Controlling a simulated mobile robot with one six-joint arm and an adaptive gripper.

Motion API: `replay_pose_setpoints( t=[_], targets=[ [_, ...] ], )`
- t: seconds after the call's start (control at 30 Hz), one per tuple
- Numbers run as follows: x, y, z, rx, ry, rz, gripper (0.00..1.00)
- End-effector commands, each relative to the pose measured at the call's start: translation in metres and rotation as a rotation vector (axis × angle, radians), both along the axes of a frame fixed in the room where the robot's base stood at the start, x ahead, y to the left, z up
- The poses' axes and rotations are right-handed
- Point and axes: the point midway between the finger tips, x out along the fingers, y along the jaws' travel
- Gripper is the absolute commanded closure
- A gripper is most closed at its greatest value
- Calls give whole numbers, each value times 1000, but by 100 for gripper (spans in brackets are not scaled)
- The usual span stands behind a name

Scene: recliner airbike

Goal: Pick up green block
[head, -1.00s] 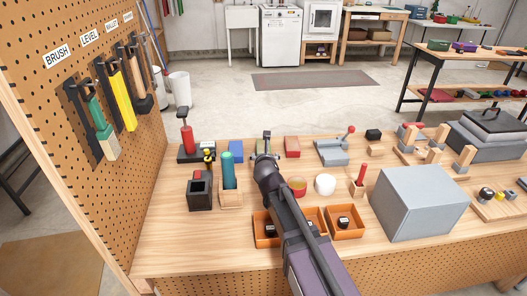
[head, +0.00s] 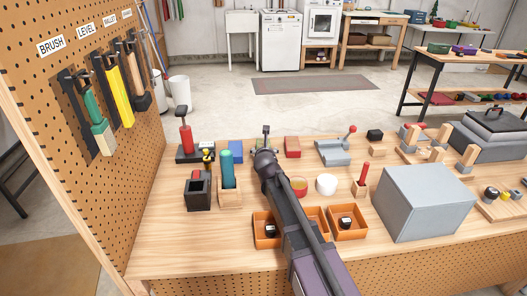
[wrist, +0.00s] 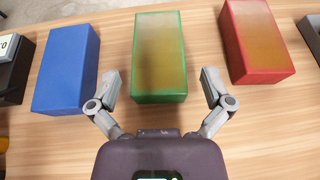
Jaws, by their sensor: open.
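The green block (wrist: 160,55) lies on the wooden bench in the upper middle of the wrist view. Its top looks brownish, with green edges and a green near face. My gripper (wrist: 160,80) is open and empty. Its two fingers stand apart to the left and right of the block's near end, and the block's near face lies roughly between the tips. I cannot tell the height of the fingers above the bench. In the head view my arm hides most of the green block.
A blue block (wrist: 67,68) lies to the left of the green block and a red block (wrist: 257,40) to the right, with bare wood between them. In the head view, orange bins (head: 347,222) and a large grey box (head: 425,203) stand nearer the bench's front edge.

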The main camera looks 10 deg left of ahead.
Motion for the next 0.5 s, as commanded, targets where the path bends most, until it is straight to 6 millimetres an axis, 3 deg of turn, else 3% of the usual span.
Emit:
replay_pose_setpoints(
  t=[0.17, 0.5],
  targets=[
    [7, 2, -4, 0, 0, 0, 0],
    [41, 12, -19, 2, 0, -1, 0]
  ],
)
